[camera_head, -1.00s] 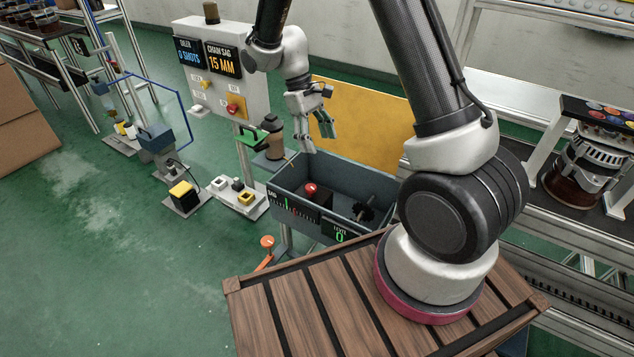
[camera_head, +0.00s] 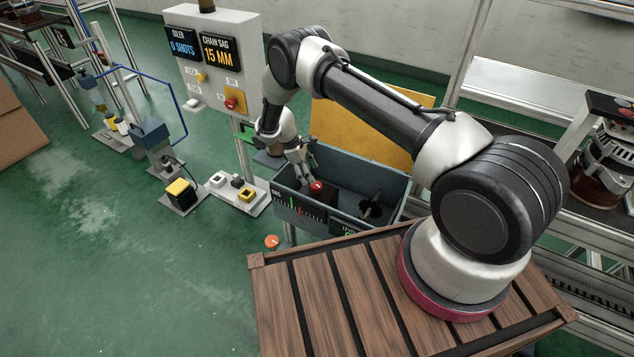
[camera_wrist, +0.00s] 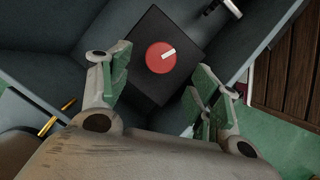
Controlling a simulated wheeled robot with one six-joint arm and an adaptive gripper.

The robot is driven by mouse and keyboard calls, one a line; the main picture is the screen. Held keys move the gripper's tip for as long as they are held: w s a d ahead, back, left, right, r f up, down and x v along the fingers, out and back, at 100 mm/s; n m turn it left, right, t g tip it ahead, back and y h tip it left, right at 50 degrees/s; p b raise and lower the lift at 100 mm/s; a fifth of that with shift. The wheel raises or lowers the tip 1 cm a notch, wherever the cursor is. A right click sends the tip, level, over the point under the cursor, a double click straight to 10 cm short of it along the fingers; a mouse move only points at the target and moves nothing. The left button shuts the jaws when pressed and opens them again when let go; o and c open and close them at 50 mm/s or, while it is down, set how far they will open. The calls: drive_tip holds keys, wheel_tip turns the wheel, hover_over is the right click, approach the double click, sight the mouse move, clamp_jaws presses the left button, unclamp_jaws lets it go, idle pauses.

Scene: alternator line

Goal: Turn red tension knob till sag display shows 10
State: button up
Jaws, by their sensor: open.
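The red tension knob (camera_head: 316,186) sits on a dark block inside the grey-blue box. In the wrist view the knob (camera_wrist: 161,57) is a red disc with a white mark pointing to the upper right. My gripper (camera_wrist: 158,92) is open, its green-padded fingers on either side below the knob, apart from it. In the head view my gripper (camera_head: 306,168) is just at the upper left of the knob. The chain sag display (camera_head: 217,50) reads 15 MM. A sag scale (camera_head: 299,208) with coloured marks is on the box's front.
The grey-blue box (camera_head: 383,228) has walls around the knob, and a dark part (camera_head: 371,207) stands at its right. A yellow panel (camera_head: 420,100) rises behind. Another red knob (camera_head: 231,103) is on the panel.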

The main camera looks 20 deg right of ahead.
sight(316, 184)
drive_tip(key=x, duration=0.6)
drive_tip(key=shift+f, duration=0.15)
drive_tip(key=c, duration=1)
